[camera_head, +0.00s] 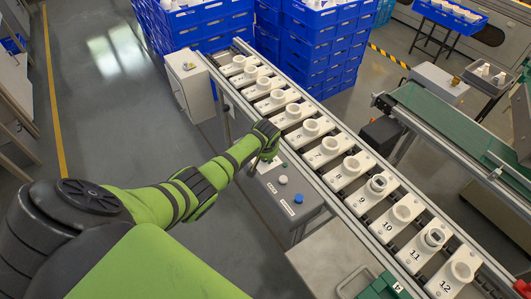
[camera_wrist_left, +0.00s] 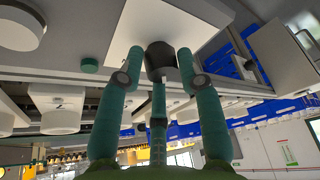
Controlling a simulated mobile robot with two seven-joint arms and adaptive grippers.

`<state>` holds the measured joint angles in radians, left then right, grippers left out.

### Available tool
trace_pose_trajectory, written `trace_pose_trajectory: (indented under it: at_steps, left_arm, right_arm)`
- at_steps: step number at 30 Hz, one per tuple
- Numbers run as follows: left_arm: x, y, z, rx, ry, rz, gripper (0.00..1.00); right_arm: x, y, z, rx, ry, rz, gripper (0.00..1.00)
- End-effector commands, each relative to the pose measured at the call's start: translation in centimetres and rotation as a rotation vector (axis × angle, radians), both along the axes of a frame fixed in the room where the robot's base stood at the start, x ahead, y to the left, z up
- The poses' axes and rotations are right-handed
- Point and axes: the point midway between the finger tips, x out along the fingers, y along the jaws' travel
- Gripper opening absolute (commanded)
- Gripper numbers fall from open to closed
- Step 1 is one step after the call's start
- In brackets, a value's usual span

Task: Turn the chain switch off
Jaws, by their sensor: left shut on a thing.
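A grey control box (camera_head: 290,212) stands beside the conveyor. Its top has a blue button (camera_head: 299,198) and a white button (camera_head: 283,180). My left gripper (camera_head: 262,163) reaches down to the box's far end, over a pale plate there. In the left wrist view, my left gripper's green fingers (camera_wrist_left: 158,78) are shut around a black knob (camera_wrist_left: 160,56) on a white plate (camera_wrist_left: 128,40). I take this knob for the chain switch; its pointer or setting is hidden by the fingers. A green button (camera_wrist_left: 90,66) sits beside the plate. My right gripper is not in view.
A conveyor with numbered white sockets (camera_head: 345,168) runs diagonally just right of the control box. Stacked blue crates (camera_head: 318,45) stand behind it. A pale cabinet (camera_head: 190,85) is at its far end. The floor to the left is clear.

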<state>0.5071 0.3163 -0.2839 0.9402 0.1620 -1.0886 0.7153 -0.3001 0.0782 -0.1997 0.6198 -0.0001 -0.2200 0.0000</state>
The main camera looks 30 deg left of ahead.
Motion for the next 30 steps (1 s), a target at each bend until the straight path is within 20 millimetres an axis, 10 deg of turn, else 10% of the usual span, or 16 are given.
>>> trace_pose_trajectory:
  at_steps: [11, 12, 13, 30]
  left_arm:
    - [0.6, 0.7, 0.8, 0.012, -0.020, 0.008, 0.04]
    - [0.6, 0.7, 0.8, 0.012, -0.020, 0.008, 0.44]
    - [0.6, 0.7, 0.8, 0.012, -0.020, 0.008, 0.56]
    - [-0.3, -0.1, 1.8, 0.005, -0.009, 0.004, 0.56]
  right_arm:
    - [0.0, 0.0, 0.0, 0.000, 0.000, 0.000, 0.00]
    - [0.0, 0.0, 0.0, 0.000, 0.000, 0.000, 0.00]
    - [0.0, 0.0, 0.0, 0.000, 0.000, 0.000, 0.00]
    - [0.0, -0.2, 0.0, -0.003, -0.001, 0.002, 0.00]
